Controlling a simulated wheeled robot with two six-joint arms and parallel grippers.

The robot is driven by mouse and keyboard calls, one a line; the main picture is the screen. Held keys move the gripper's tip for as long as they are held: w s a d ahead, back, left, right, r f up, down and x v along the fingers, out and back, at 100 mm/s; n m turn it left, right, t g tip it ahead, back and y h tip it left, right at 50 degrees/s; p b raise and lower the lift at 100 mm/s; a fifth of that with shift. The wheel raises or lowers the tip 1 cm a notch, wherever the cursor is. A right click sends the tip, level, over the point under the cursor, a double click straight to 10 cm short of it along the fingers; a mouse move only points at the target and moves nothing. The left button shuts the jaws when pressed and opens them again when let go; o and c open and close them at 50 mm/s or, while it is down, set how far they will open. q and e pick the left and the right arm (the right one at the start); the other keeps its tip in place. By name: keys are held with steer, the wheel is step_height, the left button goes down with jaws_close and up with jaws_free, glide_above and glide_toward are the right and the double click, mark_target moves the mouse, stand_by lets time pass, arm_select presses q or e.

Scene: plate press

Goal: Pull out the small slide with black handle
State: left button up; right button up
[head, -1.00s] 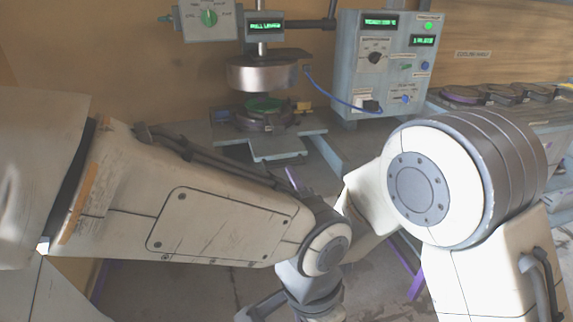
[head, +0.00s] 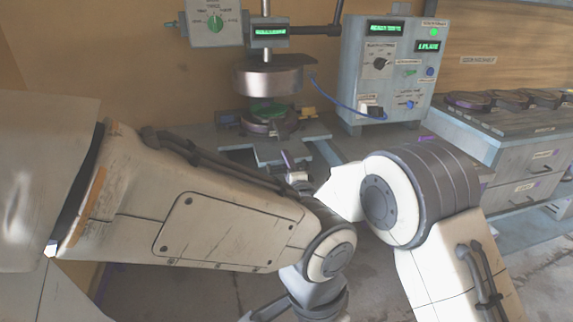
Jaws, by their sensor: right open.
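The press (head: 268,78) stands at the back centre, with a green-topped round plate (head: 268,106) below its steel head. A pale blue-grey slide-like piece (head: 268,154) juts forward from the press base. I cannot clearly make out a black handle on it; my right gripper covers part of that area. A small dark block sits left of the round plate and a yellow one right of it. My left gripper is hidden or out of frame.
A control box (head: 392,68) with a blue cable stands right of the press. A drawer cabinet (head: 530,150) with several round plates on top is at the far right. My two arms fill much of the foreground.

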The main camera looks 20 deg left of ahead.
jaws_close()
